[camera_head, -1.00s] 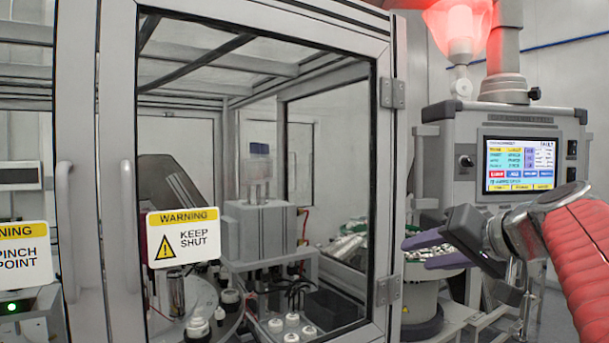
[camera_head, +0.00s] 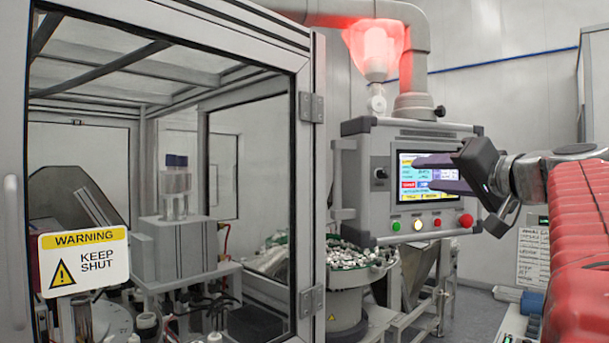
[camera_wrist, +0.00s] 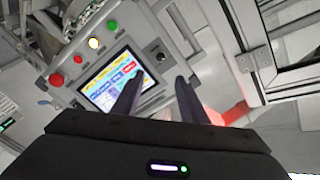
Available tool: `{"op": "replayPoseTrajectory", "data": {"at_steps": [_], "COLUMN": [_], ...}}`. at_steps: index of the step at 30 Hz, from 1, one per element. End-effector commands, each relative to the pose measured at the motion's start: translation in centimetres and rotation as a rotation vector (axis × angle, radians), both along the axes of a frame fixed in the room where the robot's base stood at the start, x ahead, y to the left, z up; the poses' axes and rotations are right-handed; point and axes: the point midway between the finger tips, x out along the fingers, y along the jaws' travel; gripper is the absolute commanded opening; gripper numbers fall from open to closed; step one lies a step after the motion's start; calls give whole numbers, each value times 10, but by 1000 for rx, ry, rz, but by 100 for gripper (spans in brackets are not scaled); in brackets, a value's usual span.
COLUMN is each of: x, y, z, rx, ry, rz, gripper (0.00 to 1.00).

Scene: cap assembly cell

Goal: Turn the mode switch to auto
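The mode switch, which I take to be the small black knob (camera_head: 380,173), is on the grey control panel (camera_head: 357,206), left of its lit screen. It also shows in the wrist view as a dark knob (camera_wrist: 160,57), beyond and between the fingertips. Its pointer setting is too small to read. My gripper (camera_head: 424,173) is open and empty, its two purple fingers apart in front of the screen and right of the knob. In the wrist view my gripper (camera_wrist: 157,80) points toward the panel, with its fingers clear of the knob.
A red lamp (camera_head: 377,48) glows above. The glazed guard door (camera_head: 304,150) stands left of the panel. A parts bowl (camera_head: 345,275) sits below.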

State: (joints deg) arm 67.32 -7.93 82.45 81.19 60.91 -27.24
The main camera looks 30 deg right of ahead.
Motion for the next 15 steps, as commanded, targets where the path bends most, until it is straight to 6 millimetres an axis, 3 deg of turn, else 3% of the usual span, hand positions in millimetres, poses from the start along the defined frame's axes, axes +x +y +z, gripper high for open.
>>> {"op": "replayPoseTrajectory", "data": {"at_steps": [15], "x": [60], "y": [-6], "z": [-1], "rx": [1], "ry": [1], "rz": [6], "gripper": [39]}}
